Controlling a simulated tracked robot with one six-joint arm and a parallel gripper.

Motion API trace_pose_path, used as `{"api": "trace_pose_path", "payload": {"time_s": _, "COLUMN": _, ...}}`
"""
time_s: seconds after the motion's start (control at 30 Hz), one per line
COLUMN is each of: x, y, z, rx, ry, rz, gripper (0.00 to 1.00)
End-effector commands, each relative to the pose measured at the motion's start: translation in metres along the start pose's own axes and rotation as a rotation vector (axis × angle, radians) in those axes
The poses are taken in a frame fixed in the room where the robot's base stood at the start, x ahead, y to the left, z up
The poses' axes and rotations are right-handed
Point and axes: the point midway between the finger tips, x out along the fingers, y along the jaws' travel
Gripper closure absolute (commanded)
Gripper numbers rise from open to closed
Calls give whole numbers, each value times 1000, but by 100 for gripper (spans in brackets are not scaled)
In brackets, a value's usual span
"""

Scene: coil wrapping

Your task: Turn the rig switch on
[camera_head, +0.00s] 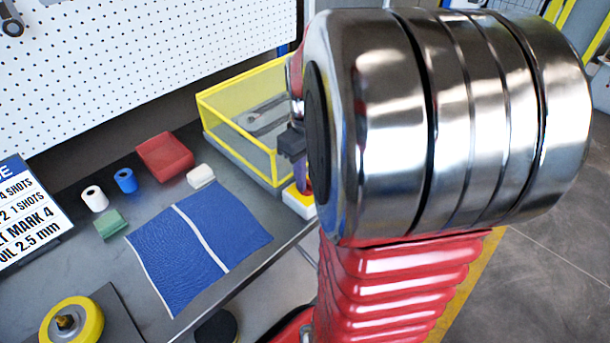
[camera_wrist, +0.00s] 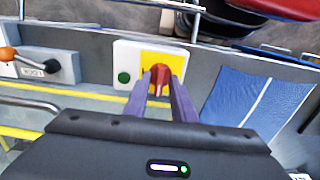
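The rig switch (camera_wrist: 160,74) is a red rotary knob with a pale pointer mark on a yellow plate, on a white box (camera_wrist: 126,52) with a green button (camera_wrist: 124,77) to its left. My gripper (camera_wrist: 159,77) has its two purple fingers spread to either side of the knob, with the tips at or very near it. I cannot tell whether they press on it. In the head view, my gripper (camera_head: 304,178) is partly hidden behind my arm, down at the white and yellow box (camera_head: 298,203) on the table's right edge.
A yellow-framed clear bin (camera_head: 240,125) stands just behind the box. A blue cloth (camera_head: 190,255) with a white stripe lies to the left. A grey box with an orange-knobbed lever (camera_wrist: 62,66) is left of the switch in the wrist view.

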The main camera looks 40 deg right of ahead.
Motion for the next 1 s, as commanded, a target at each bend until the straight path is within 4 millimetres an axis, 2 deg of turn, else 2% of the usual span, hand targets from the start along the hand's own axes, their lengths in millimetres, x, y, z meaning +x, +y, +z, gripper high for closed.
{"api": "trace_pose_path", "payload": {"time_s": 0.33, "x": 0, "y": 0, "z": 0, "rx": 0, "ry": 0, "rz": 0, "gripper": 100}}
{"api": "trace_pose_path", "payload": {"time_s": 0.47, "x": 0, "y": 0, "z": 0, "rx": 0, "ry": 0, "rz": 0, "gripper": 100}}
{"api": "trace_pose_path", "payload": {"time_s": 0.5, "x": -1, "y": -10, "z": -1, "rx": -5, "ry": 1, "rz": 1, "gripper": 100}}
{"api": "trace_pose_path", "payload": {"time_s": 0.6, "x": 0, "y": -3, "z": 0, "rx": 1, "ry": 0, "rz": -2, "gripper": 100}}
{"api": "trace_pose_path", "payload": {"time_s": 1.0, "x": 0, "y": -1, "z": 0, "rx": 102, "ry": -1, "rz": -3, "gripper": 100}}
